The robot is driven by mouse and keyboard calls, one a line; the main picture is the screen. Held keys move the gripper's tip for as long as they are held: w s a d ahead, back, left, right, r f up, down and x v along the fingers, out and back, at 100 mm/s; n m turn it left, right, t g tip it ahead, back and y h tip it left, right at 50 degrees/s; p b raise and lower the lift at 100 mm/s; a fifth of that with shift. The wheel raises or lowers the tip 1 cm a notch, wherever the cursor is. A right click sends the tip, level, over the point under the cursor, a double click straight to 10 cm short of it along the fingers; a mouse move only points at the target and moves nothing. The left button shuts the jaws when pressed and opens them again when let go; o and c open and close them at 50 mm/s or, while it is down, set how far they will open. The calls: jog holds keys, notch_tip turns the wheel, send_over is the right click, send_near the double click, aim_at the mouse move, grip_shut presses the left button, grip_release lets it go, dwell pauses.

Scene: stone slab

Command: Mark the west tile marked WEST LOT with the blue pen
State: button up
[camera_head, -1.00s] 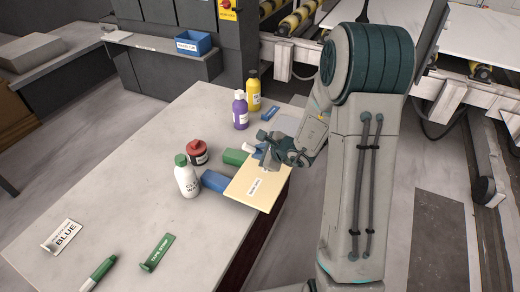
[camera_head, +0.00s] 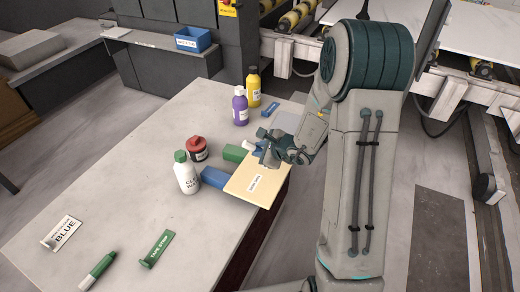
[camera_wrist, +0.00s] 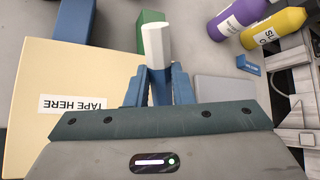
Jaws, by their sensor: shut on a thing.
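My gripper (camera_head: 264,156) is over the far part of a cream board, near the table's right edge. In the wrist view its fingers (camera_wrist: 160,88) are shut on the blue pen (camera_wrist: 157,45), whose pale, faceted end sticks out beyond them. The cream board (camera_wrist: 60,140) has a label reading TAPE HERE. A plain grey tile (camera_wrist: 213,89) lies to the right of the fingers in the wrist view. I cannot read WEST LOT on anything in view.
Blue (camera_head: 214,177) and green (camera_head: 235,153) blocks lie by the board. A white bottle (camera_head: 186,174), red-lidded jar (camera_head: 197,149), purple bottle (camera_head: 240,106) and yellow bottle (camera_head: 253,88) stand nearby. A green marker (camera_head: 98,271) lies at the front left. The table's left middle is clear.

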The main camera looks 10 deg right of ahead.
jog(key=shift+f+b, duration=0.55)
jog(key=shift+b, duration=0.45)
dwell(2.2)
jog(key=shift+w+a+b, duration=0.2)
jog(key=shift+a+b, duration=1.6)
jog(key=shift+b, duration=0.9)
dwell(2.1)
